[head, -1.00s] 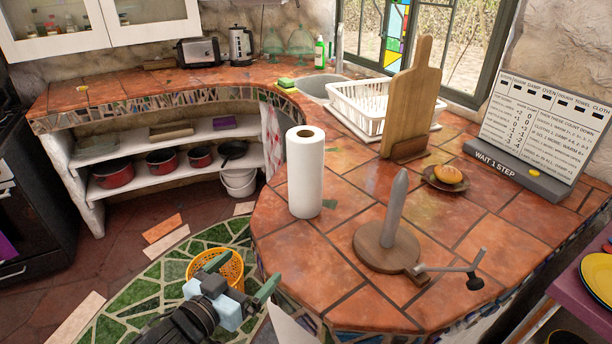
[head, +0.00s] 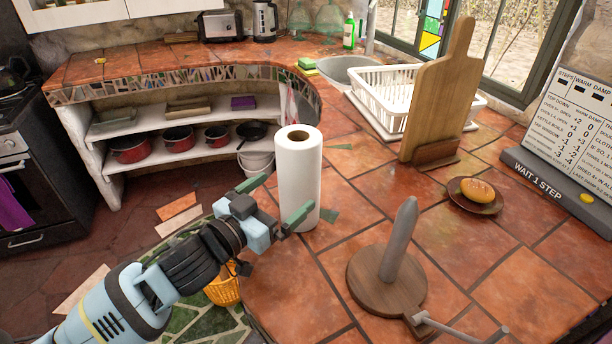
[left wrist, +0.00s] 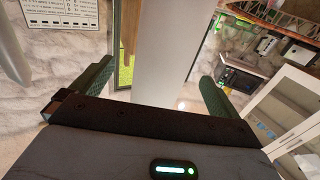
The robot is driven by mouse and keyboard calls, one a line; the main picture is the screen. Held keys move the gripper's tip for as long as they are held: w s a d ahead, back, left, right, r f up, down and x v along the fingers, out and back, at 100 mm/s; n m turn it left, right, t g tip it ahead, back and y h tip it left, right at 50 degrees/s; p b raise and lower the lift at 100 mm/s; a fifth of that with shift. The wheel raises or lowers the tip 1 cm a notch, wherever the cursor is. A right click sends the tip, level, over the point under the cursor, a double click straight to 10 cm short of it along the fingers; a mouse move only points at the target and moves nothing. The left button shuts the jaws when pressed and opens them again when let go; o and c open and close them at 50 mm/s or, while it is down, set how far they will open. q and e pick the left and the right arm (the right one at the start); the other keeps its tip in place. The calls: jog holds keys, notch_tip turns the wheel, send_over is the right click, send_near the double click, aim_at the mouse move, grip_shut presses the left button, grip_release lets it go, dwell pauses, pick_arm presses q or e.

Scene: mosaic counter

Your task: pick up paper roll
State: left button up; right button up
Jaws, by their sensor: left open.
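The white paper roll (head: 299,170) stands upright on the tiled counter, left of the wooden holder (head: 375,285) with its bare grey post. My left gripper (head: 277,199) is open at the roll's left side, low on it. One green finger crosses in front of the roll's lower part; the other lies to the left and behind. In the left wrist view the roll (left wrist: 168,45) rises as a pale column between the two open fingers (left wrist: 157,74). I cannot tell whether either finger touches it. My right gripper is not in view.
A cutting board (head: 437,95) in a wooden stand and a white dish rack (head: 392,88) stand behind the roll. A bun (head: 477,190) on a plate and a step sign (head: 575,125) are at right. The tiles between roll and holder are clear.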

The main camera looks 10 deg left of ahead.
aim_at(286, 188)
pick_arm(q)
jog(key=shift+w+d+r, duration=0.1)
jog(key=shift+w, duration=0.15)
jog(key=shift+w+d, duration=0.2)
jog(key=shift+w, duration=0.3)
jog(key=shift+w+d, duration=0.25)
jog(key=shift+w, duration=0.15)
jog(key=shift+w+d, duration=0.1)
jog(key=shift+w, duration=0.25)
jog(key=x, duration=0.3)
jog(key=shift+w+r+p, duration=0.1)
jog(key=shift+w+p, duration=0.15)
jog(key=shift+p, duration=0.1)
jog(key=shift+w+d, duration=0.1)
jog(key=shift+w, duration=0.3)
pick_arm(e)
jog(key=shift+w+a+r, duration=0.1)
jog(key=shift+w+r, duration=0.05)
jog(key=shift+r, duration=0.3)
pick_arm(q)
jog(key=shift+c, duration=0.3)
